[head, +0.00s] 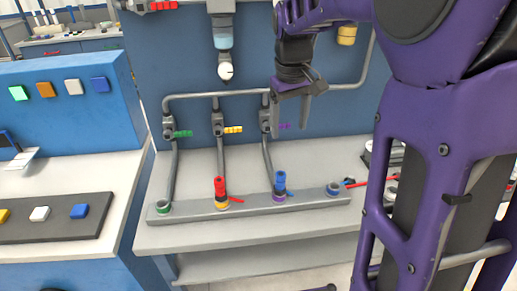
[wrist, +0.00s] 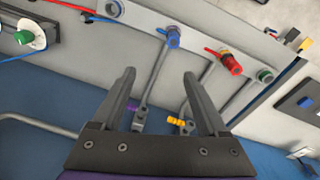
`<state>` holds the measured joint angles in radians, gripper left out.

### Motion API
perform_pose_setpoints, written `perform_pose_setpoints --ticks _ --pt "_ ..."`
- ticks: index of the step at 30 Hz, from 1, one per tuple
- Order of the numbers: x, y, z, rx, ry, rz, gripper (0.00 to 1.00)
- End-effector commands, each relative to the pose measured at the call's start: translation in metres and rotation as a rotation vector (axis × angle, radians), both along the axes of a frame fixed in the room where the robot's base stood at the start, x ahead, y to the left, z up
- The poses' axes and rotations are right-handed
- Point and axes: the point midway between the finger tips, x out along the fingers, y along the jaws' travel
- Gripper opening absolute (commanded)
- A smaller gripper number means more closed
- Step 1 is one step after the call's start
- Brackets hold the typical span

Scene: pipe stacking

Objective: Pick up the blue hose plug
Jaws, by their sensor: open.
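The blue hose plug (head: 280,182) stands upright on the purple-ringed port of the grey bar, with a small blue handle at its side. It also shows in the wrist view (wrist: 173,38), above the gap between my fingertips. My gripper (wrist: 160,76) is open and empty, its two dark fingers spread apart. In the head view my gripper (head: 306,112) hangs above and behind the blue plug, near the back panel, apart from it.
A red plug (head: 220,187) stands left of the blue one on a yellow-ringed port.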

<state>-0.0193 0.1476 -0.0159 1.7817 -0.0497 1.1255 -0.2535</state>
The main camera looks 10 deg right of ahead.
Motion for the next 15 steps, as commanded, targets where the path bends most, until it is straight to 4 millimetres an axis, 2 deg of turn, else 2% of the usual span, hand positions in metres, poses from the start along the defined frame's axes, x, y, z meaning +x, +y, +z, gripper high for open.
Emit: perform_pose_setpoints --ticks 3,8,15 --pt "-0.014 0.003 -0.008 0.038 0.069 -0.013 0.76" --pt "-0.020 0.006 -0.027 0.050 0.095 -0.014 0.76" --pt "-0.019 0.006 -0.080 0.049 0.093 -0.014 0.76"
